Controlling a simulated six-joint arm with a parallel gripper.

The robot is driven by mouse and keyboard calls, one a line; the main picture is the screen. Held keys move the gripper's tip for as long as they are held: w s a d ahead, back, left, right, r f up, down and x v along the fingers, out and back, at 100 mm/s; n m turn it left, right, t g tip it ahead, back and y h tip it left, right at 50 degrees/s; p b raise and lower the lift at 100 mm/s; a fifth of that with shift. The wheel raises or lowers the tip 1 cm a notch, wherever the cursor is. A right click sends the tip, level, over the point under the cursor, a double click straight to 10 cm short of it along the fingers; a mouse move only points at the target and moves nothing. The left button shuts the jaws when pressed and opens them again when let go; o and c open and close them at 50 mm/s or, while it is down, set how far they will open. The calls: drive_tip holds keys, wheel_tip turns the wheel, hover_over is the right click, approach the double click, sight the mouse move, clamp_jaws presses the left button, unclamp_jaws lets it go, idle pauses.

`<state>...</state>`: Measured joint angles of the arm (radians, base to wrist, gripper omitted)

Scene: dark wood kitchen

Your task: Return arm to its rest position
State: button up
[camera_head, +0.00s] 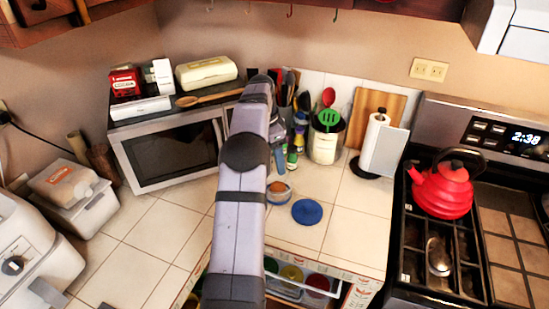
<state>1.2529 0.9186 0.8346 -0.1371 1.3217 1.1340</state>
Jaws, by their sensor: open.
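My arm (240,215) reaches up from the bottom middle over the counter, in front of the microwave's right side. My gripper (281,152) hangs at the far end, beyond the arm and partly hidden by it, over the back of the counter. It is open, and I see nothing held in it. Its fingers are small and hard to separate from the bottles behind.
A small bowl (278,192) and a blue lid (307,212) lie on the tiles below my gripper. A utensil crock (324,143), paper towel holder (384,147) and microwave (165,152) stand behind. An open drawer (290,287) juts out in front. A red kettle (442,188) sits on the stove.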

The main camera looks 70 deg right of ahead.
drive_tip(key=w+a+r+n+t, duration=0.1)
drive_tip(key=w+a+n, duration=0.5)
drive_tip(key=w+a, duration=0.55)
drive_tip(key=w+a+n, duration=0.6)
drive_tip(key=w+a, duration=0.2)
drive_tip(key=a, duration=0.6)
drive_tip(key=s+a+f+n, duration=0.1)
drive_tip(key=a+n, duration=0.3)
drive_tip(key=a, duration=0.6)
drive_tip(key=s+a+f+n, duration=0.15)
drive_tip(key=a+n, duration=0.25)
drive_tip(key=a, duration=0.5)
drive_tip(key=s+a+f+n+y, duration=0.1)
drive_tip(key=s+a+f+n, duration=0.2)
drive_tip(key=s+a+n, duration=0.6)
drive_tip(key=s+a+f+g+b, duration=0.1)
drive_tip(key=s+a+f+b, duration=0.1)
drive_tip(key=f+b, duration=1.4)
drive_tip(key=s+a+f+g+b, duration=0.1)
drive_tip(key=s+f+b, duration=0.1)
drive_tip(key=f+b, duration=1.4)
drive_tip(key=w+d+f+n+t+h+b, duration=0.25)
drive_tip(key=d+f+n+b, duration=0.2)
drive_tip(key=f+b, duration=0.3)
drive_tip(key=a+f+m+y+b, duration=0.2)
drive_tip(key=a+f+m+b, duration=0.2)
drive_tip(key=f+b, duration=1.7)
drive_tip(key=shift+w+f+m+y+b, duration=0.35)
drive_tip(key=shift+m+b, duration=0.25)
drive_tip(key=shift+m, duration=0.65)
